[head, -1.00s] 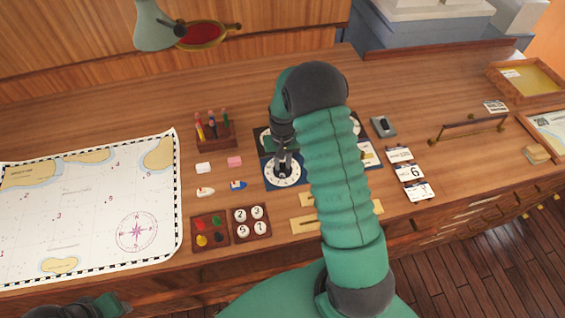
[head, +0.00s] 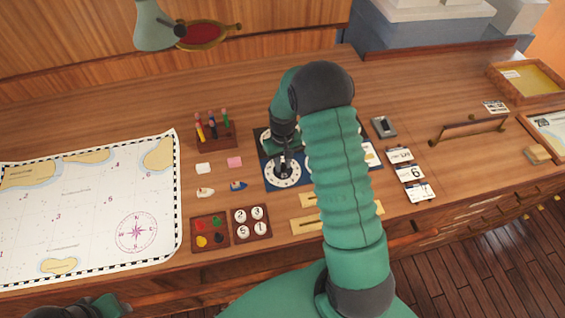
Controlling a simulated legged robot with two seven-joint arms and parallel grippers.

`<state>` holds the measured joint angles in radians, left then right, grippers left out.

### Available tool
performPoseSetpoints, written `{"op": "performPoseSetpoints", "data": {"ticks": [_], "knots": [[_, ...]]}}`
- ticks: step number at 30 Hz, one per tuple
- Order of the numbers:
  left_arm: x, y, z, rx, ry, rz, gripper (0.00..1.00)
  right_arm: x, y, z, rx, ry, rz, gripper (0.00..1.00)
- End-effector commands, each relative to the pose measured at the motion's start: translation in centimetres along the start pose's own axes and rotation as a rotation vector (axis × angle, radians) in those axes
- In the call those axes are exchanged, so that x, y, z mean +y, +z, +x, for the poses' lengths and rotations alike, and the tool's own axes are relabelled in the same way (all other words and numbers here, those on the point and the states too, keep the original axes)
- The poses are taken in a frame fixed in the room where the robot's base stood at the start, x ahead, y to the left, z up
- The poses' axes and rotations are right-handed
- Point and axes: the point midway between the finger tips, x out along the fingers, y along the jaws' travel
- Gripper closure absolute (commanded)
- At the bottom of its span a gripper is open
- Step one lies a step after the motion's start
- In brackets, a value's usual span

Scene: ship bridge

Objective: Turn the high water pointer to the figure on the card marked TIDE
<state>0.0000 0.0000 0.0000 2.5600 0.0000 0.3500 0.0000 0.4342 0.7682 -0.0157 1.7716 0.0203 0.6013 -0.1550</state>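A dark blue panel (head: 268,184) with white round dials lies on the wooden desk, partly covered by my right arm. My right gripper (head: 284,172) points down at the centre of the front left dial (head: 284,182), over its dark pointer or knob. The fingers look close together, but what lies between them is too small and dark to tell. Several small white cards lie right of the arm: a top card (head: 399,155), one showing 6 (head: 411,173) and a lower one (head: 420,192). Their headings are too small to read. My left gripper (head: 112,305) is at the bottom left edge, its fingers not clear.
A chart (head: 90,205) covers the desk's left. A pencil rack (head: 216,132), small erasers, toy boats and two trays, one with numbered discs (head: 252,222), stand left of the panel. Brass plates (head: 306,226) lie in front.

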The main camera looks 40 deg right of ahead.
Motion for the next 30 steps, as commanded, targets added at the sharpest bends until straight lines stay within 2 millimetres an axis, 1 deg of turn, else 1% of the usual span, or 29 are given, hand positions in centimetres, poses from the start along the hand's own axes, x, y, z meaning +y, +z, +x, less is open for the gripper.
{"op": "performPoseSetpoints", "data": {"ticks": [1, 4, 5, 13, 17, 20, 27, 30], "knots": [[0.0, 0.0, 0.0, 0.0, 0.0, 0.0, 0.64, 0.1, -0.1, -0.1, 0.003, 0.001, 0.001, 0.72], [0.0, 0.0, 0.0, 0.0, 0.0, 0.0, 0.64, 0.0, -0.1, -0.1, 0.002, 0.001, 0.001, 0.59], [0.0, 0.0, 0.0, 0.0, 0.0, 0.0, 0.64, 0.0, -0.1, -0.1, 0.002, 0.001, 0.001, 0.57], [0.0, 0.0, 0.0, 0.0, 0.0, 0.0, 0.64, 0.0, 0.0, -0.1, 0.001, 0.0, 0.001, 0.57], [0.0, 0.1, 0.3, 0.0, 0.0, 0.0, 0.64, 0.0, -0.1, -1.1, 0.004, 0.001, 0.001, 0.57], [0.0, 0.2, 0.8, 0.0, 0.0, 0.0, 0.64, 0.0, -0.1, -3.1, 0.006, 0.001, 0.001, 0.57], [0.0, 0.5, 1.9, 0.0, 0.0, 0.0, 0.64, 0.1, -0.2, -10.2, 0.007, 0.001, 0.0, 0.57], [0.0, 0.5, 2.2, 0.0, 0.0, 0.0, 0.64, 0.1, -0.3, -12.9, 0.006, 0.001, 0.0, 0.57]]}}
